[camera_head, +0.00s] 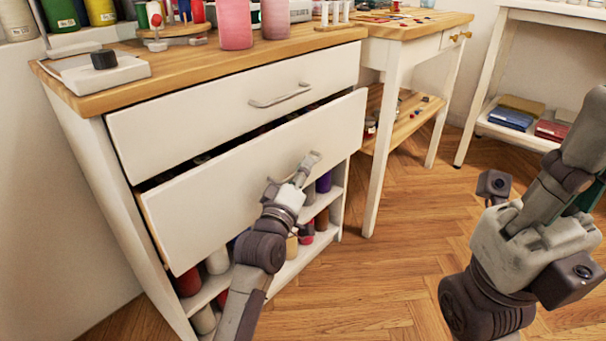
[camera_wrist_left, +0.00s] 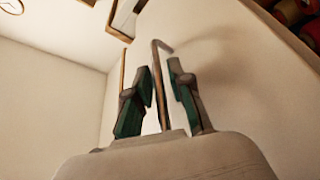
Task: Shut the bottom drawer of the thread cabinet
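The thread cabinet (camera_head: 75,130) stands at left in the head view, with two white drawers under a wooden top. The bottom drawer (camera_head: 205,205) is pulled partly out, with a dark gap above its front. The top drawer (camera_head: 190,118) looks shut or nearly so. My left gripper (camera_head: 299,172) is at the bottom drawer's handle (camera_head: 312,160), which it partly hides. In the left wrist view the handle bar (camera_wrist_left: 156,75) stands between the two fingers, with narrow gaps beside it. My right gripper (camera_head: 582,195) is raised at the right, away from the cabinet; its fingers are unclear.
Spools stand on the open shelves (camera_head: 290,268) below the drawer. Pink spools (camera_head: 235,22) and a white device (camera_head: 105,72) sit on the top. A wooden table (camera_head: 375,150) adjoins at right, and a white shelf unit (camera_head: 487,85) stands farther right. The floor (camera_head: 390,250) in front is clear.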

